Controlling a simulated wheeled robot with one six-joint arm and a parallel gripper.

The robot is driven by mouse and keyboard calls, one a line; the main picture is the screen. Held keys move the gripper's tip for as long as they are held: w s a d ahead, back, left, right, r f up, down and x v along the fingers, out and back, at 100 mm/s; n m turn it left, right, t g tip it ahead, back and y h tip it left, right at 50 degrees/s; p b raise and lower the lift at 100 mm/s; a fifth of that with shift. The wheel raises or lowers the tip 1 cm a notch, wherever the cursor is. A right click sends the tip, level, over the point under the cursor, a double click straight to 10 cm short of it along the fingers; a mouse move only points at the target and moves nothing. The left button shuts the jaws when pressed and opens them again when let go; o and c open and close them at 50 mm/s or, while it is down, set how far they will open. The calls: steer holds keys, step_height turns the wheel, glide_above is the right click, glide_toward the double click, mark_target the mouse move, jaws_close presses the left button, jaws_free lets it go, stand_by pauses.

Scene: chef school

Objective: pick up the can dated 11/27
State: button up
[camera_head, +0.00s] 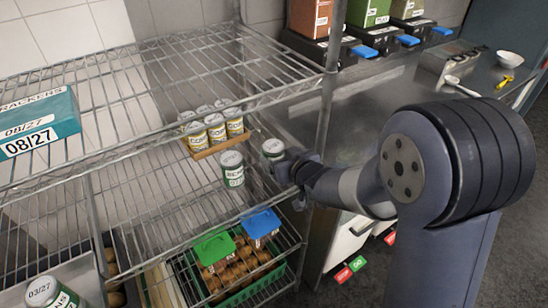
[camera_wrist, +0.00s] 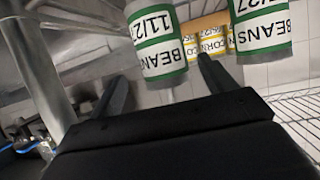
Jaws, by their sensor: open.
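A can with a green and white label reading BEANS and a date starting 11/2 (camera_wrist: 158,42) is in the wrist view, its last digit cut off. It lies ahead of and between the two fingers of my gripper (camera_wrist: 162,92), which is open. I cannot tell if the fingers touch it. In the head view my gripper (camera_head: 287,165) is at the wire shelf's right end, beside a can with a pale lid (camera_head: 273,148), most of whose body is hidden. A second beans can (camera_head: 232,170) stands to its left; it also shows in the wrist view (camera_wrist: 262,28), its date ending in 27.
Several yellow-labelled cans (camera_head: 216,133) stand in a shallow tray behind. A shelf post (camera_head: 329,85) rises close to my arm. A teal crackers box (camera_head: 38,125) is at left. A green crate (camera_head: 257,283) is below. The middle shelf's left part is clear.

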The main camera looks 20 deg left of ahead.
steer(key=shift+p+x, duration=0.5)
steer(key=shift+x, duration=1.75)
steer(key=shift+s+a, duration=0.2)
steer(key=shift+s, duration=0.05)
steer(key=shift+r, duration=0.1)
steer(key=c, duration=1.3)
